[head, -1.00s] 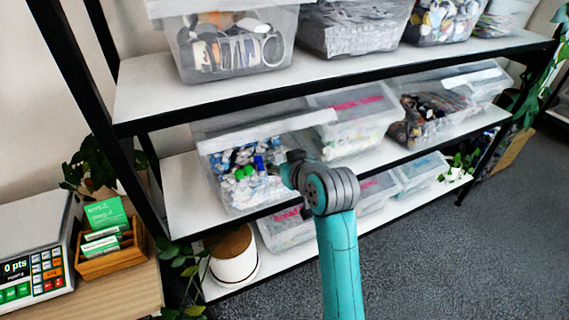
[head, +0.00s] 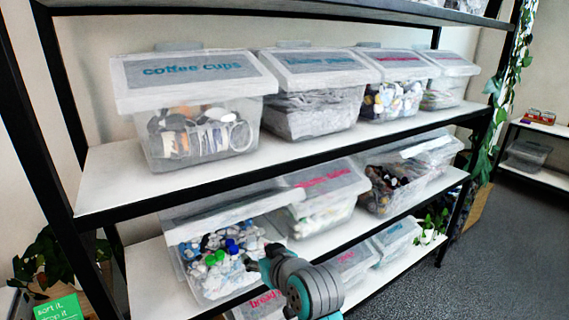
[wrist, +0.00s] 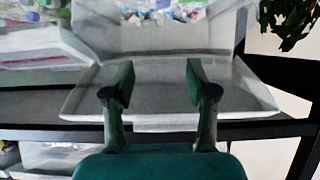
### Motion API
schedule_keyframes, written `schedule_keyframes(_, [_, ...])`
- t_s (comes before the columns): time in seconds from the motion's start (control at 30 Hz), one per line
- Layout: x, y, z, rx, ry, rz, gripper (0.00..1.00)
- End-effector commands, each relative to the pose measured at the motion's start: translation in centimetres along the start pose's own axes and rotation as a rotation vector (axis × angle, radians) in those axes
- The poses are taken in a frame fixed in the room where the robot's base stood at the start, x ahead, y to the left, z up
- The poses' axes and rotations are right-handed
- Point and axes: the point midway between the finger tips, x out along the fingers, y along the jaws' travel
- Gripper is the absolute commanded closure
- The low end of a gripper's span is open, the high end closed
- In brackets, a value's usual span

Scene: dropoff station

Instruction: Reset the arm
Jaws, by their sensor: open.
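My gripper (head: 262,262) is at the right front of an open clear bin of bottle caps (head: 188,270) on the middle shelf. In the wrist view my gripper (wrist: 158,82) has its two fingers well apart with nothing between them. Behind the fingers is a pale translucent panel or rim (wrist: 240,98), with colourful contents beyond it at the top. I cannot tell whether the fingers touch the bin. My arm comes up from the bottom of the head view.
Lidded bins, including one marked coffee cups (head: 195,75), line the upper shelf (head: 110,185). More bins stand right of the caps bin and on the lower shelf. A black shelf post (head: 35,130) is at left. Grey floor (head: 480,260) at right is clear.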

Motion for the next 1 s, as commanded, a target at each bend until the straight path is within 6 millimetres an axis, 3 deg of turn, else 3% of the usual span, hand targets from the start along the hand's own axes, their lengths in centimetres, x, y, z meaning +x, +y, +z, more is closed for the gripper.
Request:
schedule_keyframes(0.27, [-1.5, 2.2, 10.4, 0.068, 0.014, 0.084, 0.43])
schedule_keyframes(0.47, [-4.3, 3.3, 17.6, 0.11, 0.033, 0.153, 0.43])
schedule_keyframes(0.7, [-9.0, 3.8, 25.2, 0.148, 0.055, 0.233, 0.43])
schedule_keyframes(1.0, [-16.5, 3.1, 32.7, 0.18, 0.082, 0.327, 0.43])
